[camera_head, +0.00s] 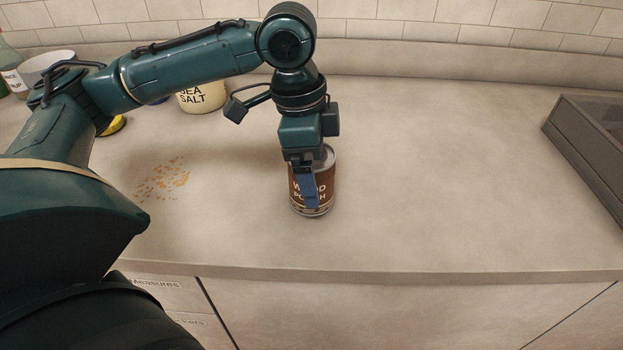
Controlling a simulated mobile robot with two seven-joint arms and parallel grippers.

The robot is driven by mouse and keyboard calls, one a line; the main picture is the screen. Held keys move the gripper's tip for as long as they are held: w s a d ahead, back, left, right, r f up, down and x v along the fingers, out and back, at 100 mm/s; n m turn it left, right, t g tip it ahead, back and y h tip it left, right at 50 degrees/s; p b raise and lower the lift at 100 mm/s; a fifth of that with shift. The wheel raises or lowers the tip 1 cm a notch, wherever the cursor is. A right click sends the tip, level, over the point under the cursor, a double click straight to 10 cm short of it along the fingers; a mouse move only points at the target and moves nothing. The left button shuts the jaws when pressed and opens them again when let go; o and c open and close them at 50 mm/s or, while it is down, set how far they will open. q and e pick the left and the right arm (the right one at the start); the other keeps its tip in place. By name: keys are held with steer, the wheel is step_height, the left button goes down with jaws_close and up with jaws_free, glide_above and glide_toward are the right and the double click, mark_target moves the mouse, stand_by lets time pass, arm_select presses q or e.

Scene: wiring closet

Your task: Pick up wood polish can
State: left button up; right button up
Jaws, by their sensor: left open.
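The wood polish can (325,185) is brown with a silver rim and white lettering. It stands upright on the pale countertop, near the middle of the head view. My left gripper (308,198) points down at the can, and a blue finger lies in front of its label, hiding part of the lettering. The gripper is open. I cannot tell whether the finger touches the can, and the other finger is hidden. My right gripper is not in view.
A sea salt container (203,97) stands behind my left arm. A white bowl (48,65) and a bottle (12,75) are at the far left. Orange crumbs (163,181) lie left of the can. A dark grey tray (590,150) is at right. The counter between is clear.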

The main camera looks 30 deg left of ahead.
arm_select(q)
steer(key=c, duration=1.3)
steer(key=shift+o, duration=0.2)
